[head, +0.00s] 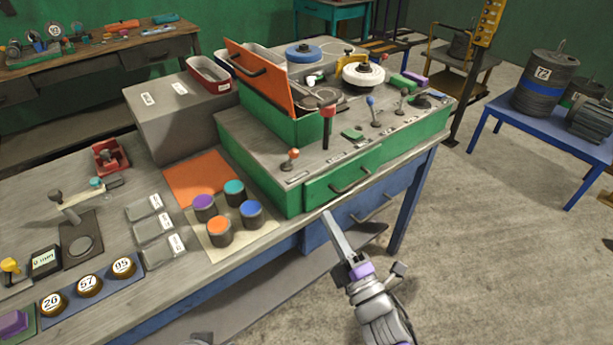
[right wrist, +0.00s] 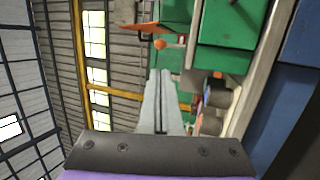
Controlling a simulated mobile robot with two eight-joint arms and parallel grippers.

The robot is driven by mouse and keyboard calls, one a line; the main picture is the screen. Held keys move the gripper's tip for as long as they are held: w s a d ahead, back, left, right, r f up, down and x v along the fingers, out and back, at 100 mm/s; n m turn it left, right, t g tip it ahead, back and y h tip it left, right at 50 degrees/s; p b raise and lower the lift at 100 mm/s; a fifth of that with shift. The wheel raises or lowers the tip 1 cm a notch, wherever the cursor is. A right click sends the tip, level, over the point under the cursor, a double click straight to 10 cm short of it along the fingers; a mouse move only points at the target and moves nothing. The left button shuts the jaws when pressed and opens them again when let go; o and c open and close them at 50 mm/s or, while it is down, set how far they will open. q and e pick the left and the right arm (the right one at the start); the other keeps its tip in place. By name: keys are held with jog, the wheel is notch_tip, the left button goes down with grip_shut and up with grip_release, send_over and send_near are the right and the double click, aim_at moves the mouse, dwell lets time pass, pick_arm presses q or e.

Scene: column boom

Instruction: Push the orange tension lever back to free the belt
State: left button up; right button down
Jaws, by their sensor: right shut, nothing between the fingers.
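The orange tension lever (head: 291,157) has an orange ball knob and stands at the near left end of the green machine's (head: 246,157) top. An orange knob (right wrist: 160,44), probably the same lever, shows beyond my fingertips in the right wrist view. A belt cannot be made out. My right gripper (head: 329,216) is shut and empty, in front of the machine's green drawer, below and to the right of the lever and apart from it. Its closed fingers also show in the right wrist view (right wrist: 159,75).
A raised orange lid (head: 258,78) stands behind the lever, and a red-topped lever (head: 327,112) to its right. Several coloured-lid cans, including a blue one (head: 250,212), stand on the bench left of my right gripper. Open floor (head: 480,240) lies to the right.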

aim_at(294, 153)
jog(key=shift+w, duration=0.2)
jog(key=p+x, duration=0.1)
jog(key=x, duration=1.2)
jog(key=shift+w+a, duration=0.2)
jog(key=shift+w, duration=0.15)
jog(key=shift+r, duration=0.2)
jog(key=shift+w+a+r+g+p, duration=0.2)
jog(key=shift+r+g+p, duration=0.3)
jog(key=shift+p, duration=0.45)
jog(key=shift+w+a+r+n+g+h+p, duration=0.3)
jog(key=shift+w+r+g+h+p, duration=0.25)
jog(key=shift+g+p, duration=0.35)
jog(key=shift+w+a+r+p, duration=0.25)
jog(key=shift+w+p, duration=0.1)
jog(key=shift+w+a+r+p, duration=0.3)
jog(key=shift+w+a, duration=0.1)
jog(key=shift+w, duration=0.1)
jog(key=shift+w+a+r+p, duration=0.25)
jog(key=shift+w+a, duration=0.15)
jog(key=shift+w, duration=0.1)
jog(key=shift+a+p+x, duration=0.2)
jog(key=shift+p+x, duration=0.2)
jog(key=shift+x, duration=1.05)
